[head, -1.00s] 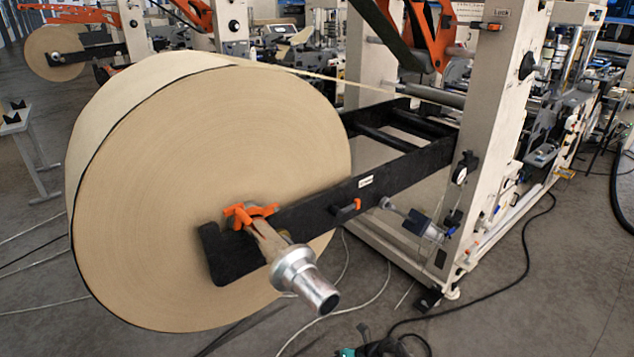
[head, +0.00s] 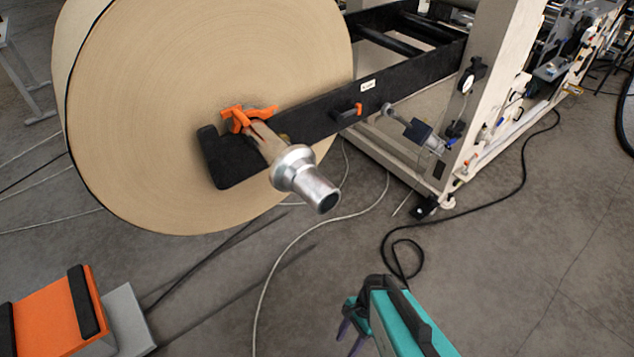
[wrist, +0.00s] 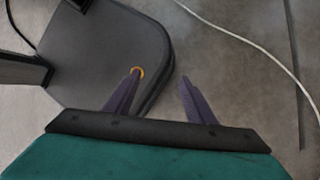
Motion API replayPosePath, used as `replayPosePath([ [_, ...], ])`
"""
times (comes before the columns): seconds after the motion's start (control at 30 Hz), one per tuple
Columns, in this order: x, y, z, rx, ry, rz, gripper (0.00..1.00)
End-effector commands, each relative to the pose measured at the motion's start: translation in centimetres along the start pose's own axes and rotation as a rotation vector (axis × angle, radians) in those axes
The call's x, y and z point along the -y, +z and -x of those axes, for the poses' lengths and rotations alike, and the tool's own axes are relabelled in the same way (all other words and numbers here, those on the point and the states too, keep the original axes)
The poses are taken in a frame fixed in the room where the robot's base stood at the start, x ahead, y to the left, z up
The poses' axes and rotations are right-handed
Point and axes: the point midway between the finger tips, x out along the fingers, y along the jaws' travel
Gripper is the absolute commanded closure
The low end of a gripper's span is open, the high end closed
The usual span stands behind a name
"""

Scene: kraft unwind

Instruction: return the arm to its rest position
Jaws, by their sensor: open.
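My gripper (head: 350,335) is low in the head view, below and to the right of the large paper roll. Its teal arm link with black trim enters from the bottom edge. In the wrist view its two purple fingers (wrist: 159,95) are spread apart with nothing between them. Grey floor and part of a dark grey rounded plate with an orange ring show beyond them. The gripper appears clear of the roll and the machine. The rest of my arm is out of view.
The kraft roll (head: 190,110) hangs on a black arm (head: 330,120), its silver shaft end (head: 308,182) sticking out toward me. The machine's cream upright (head: 480,90) stands right. Cables (head: 400,240) lie on the floor. An orange block (head: 50,315) with black strips sits lower left.

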Motion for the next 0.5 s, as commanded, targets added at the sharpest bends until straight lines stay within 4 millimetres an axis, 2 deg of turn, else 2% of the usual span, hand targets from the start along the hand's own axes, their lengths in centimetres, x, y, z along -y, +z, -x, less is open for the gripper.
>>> replayPosePath([
  [0.2, -3.2, -1.7, 0.2, -0.077, 0.101, 0.303, 0.50],
  [0.5, -5.8, -4.0, 1.2, -0.130, 0.238, 0.708, 0.50],
])
